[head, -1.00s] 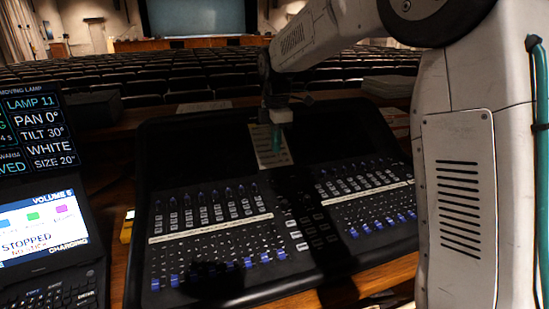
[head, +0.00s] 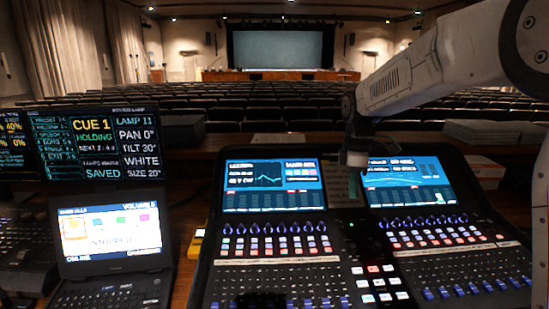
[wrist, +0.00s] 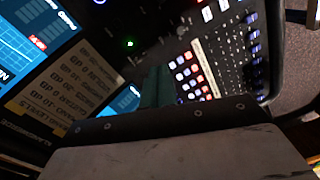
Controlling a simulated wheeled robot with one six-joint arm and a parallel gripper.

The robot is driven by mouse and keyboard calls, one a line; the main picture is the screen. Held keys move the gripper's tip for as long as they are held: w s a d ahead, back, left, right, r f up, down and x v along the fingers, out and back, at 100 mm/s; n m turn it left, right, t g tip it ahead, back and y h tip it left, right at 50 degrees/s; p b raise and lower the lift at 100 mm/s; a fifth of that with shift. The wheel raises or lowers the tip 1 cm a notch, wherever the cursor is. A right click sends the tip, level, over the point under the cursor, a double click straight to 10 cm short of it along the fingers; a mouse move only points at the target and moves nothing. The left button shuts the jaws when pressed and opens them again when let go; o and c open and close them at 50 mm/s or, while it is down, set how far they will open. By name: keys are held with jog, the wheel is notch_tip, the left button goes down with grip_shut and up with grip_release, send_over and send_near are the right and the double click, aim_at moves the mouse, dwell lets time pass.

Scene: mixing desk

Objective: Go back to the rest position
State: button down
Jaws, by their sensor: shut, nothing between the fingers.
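My gripper (head: 352,186) hangs down over the mixing desk (head: 212,262), in front of the gap between its two screens. Its narrow dark-green fingers are shut and empty; they also show in the wrist view (wrist: 157,87). They appear to be above the desk, though the exact height is hard to tell. My arm comes in from the right. The left screen (head: 272,186) and right screen (head: 405,182) are lit, as are many channel buttons. A printed card (wrist: 85,75) with dB levels lies between the screens, partly behind my gripper in the head view.
A laptop (head: 112,240) stands left of the desk, with lamp cue monitors (head: 100,145) behind it. A small yellow object (head: 196,243) lies between laptop and desk. Papers (head: 482,165) lie at the back right. Rows of seats (head: 280,108) and a stage screen (head: 281,48) lie beyond.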

jog(key=s+d+m+t, duration=0.1)
jog(key=s+d+m, duration=0.3)
jog(key=s+m, duration=1)
jog(key=s+r, duration=0.1)
jog(key=s, duration=2.1)
jog(key=shift+s+t, duration=0.4)
